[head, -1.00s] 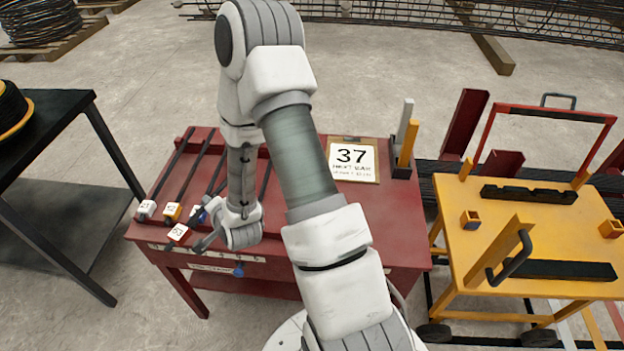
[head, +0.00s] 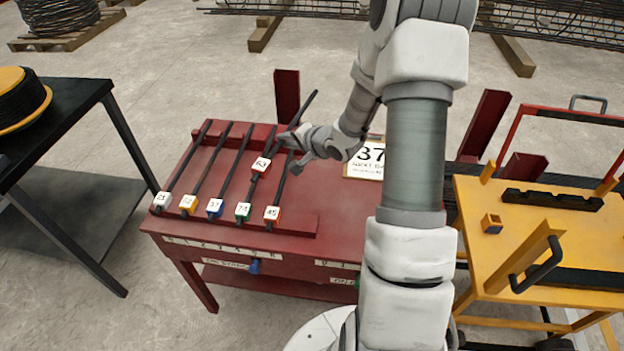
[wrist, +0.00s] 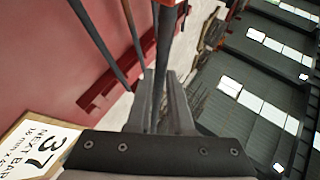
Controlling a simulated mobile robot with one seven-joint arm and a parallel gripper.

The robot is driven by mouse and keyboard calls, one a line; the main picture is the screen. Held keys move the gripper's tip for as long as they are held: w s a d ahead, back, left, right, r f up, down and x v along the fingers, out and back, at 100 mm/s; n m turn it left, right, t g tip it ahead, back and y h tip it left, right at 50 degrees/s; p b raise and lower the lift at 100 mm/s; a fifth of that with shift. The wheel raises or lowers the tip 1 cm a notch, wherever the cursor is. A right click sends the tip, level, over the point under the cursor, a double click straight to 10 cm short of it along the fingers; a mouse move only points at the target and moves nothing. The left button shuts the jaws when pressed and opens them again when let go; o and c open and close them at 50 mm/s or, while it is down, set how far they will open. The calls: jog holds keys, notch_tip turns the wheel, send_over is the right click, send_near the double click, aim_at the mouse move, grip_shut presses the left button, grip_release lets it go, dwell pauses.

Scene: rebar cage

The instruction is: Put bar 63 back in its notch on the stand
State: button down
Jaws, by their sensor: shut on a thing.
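Bar 63 (head: 311,103) is a thin dark rod with a red and white tag (head: 262,165) reading 63. My gripper (head: 290,138) is shut on it along its length and holds it above the red stand (head: 340,225). The bar slants, its tag end towards the stand's front and its other end up and to the right. In the head view its tag appears between the bars tagged 74 and 45. In the wrist view the rod (wrist: 161,50) runs between the two fingers (wrist: 160,105). I cannot tell its height above the notches.
Several tagged bars lie side by side on the stand, from bar 21 (head: 162,198) to bar 45 (head: 272,213). A sign reading 37 (head: 368,158) stands to the right. A yellow cart (head: 530,228) is further right; a black table (head: 60,125) is left.

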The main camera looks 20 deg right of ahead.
jog(key=s+d+f+n+y+b, duration=0.1)
jog(key=s+d, duration=0.3)
jog(key=d, duration=0.4)
jog(key=s+d+f+n+y+b, duration=0.15)
jog(key=s+d, duration=0.25)
jog(key=d, duration=0.4)
jog(key=b, duration=0.5)
send_over(315, 201)
jog(key=shift+g, duration=0.4)
jog(key=shift+f, duration=5)
jog(key=shift+f, duration=0.4)
jog(key=c, duration=0.8)
grip_release()
jog(key=shift+f, duration=0.1)
